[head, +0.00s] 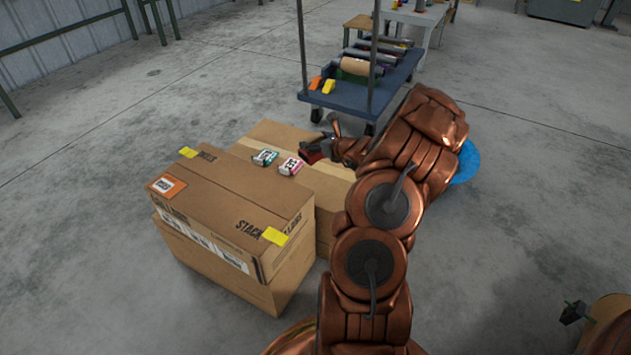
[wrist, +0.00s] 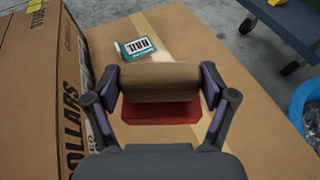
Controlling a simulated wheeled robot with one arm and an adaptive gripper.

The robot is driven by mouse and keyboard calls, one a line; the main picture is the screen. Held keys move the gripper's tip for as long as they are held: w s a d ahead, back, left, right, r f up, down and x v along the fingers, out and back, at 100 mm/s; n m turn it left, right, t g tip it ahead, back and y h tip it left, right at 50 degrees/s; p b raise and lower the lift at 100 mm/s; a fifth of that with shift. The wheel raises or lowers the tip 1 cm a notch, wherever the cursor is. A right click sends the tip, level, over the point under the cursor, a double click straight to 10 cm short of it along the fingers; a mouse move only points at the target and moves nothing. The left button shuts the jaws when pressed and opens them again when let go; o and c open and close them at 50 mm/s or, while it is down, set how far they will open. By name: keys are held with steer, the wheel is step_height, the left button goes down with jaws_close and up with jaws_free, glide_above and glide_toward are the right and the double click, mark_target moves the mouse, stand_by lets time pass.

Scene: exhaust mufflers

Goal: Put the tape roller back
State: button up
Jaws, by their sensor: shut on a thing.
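The tape roller (wrist: 160,82) shows in the wrist view as a tan-brown roll with a red part (wrist: 160,113) below it. My gripper (wrist: 160,80) is shut on it, with one finger at each end of the roll. In the head view my gripper (head: 326,143) is over the far part of the lower cardboard box (head: 270,131), and a dark red bit of the roller (head: 312,157) shows beside it. The rest of the roller is hidden there by my gripper. I cannot tell whether it touches the box top.
A taller stack of cardboard boxes (head: 230,190) stands left of the lower box. A teal small pack (head: 264,157) and a pink one (head: 290,166) lie near the roller. A blue cart (head: 350,97) with several rolls stands behind. A blue bin (head: 467,162) is at right.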

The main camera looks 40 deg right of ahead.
step_height(320, 180, down, 10)
steer(key=b, duration=0.3)
steer(key=shift+r, duration=0.15)
steer(key=shift+f+b, duration=0.2)
steer(key=shift+b, duration=0.1)
steer(key=o, duration=1.2)
steer(key=shift+r, duration=0.2)
